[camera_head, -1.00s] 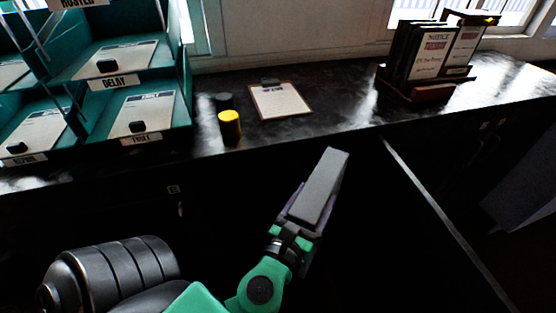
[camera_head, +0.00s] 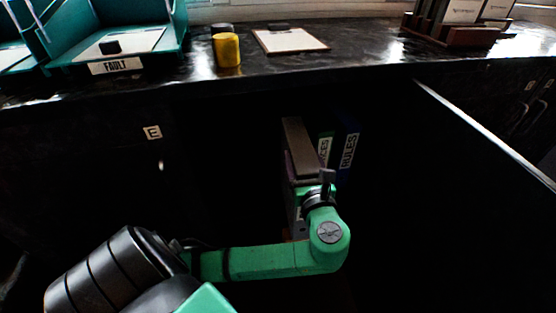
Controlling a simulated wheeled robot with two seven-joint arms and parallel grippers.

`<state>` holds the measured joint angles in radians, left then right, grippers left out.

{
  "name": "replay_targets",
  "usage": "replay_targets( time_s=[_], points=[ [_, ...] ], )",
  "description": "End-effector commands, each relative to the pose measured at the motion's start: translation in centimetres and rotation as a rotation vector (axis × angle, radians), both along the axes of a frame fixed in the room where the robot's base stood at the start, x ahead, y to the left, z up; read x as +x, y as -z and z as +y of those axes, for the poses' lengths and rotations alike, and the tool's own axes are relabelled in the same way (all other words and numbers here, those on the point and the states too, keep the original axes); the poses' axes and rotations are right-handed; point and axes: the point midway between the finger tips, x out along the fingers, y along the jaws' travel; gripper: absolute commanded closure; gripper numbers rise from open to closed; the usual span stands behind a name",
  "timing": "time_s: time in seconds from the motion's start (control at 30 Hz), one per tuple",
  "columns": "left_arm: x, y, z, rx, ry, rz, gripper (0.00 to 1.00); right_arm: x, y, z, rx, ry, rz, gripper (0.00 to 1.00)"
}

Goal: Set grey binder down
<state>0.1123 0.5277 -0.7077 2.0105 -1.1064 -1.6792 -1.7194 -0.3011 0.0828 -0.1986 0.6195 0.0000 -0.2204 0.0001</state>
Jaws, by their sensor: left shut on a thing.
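The grey binder (camera_head: 298,143) is upright inside the dark open cupboard under the counter, in the middle of the head view. My left gripper (camera_head: 310,185) is shut on it from the near side, and the wrist hides part of its lower spine. A green binder (camera_head: 325,148) and a blue binder (camera_head: 347,152) labelled RULES stand just right of the grey one. The cupboard floor is too dark to tell whether the grey binder touches it. My right gripper is out of view.
The counter (camera_head: 380,58) runs above the opening. An open door edge (camera_head: 470,125) slants down at right. A cupboard door marked E (camera_head: 153,132) is at left. On the counter are a yellow cylinder (camera_head: 227,50), a clipboard (camera_head: 290,40) and a teal tray rack (camera_head: 165,45).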

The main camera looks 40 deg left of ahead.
Motion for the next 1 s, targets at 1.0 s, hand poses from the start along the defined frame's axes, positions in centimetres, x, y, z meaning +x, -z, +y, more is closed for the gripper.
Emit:
replay_targets(
  time_s=[1.0],
  points=[
    [8.9, 0.4, 14.7, 0.004, -0.108, -0.005, 1.0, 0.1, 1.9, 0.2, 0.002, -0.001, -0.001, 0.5]
  ],
)
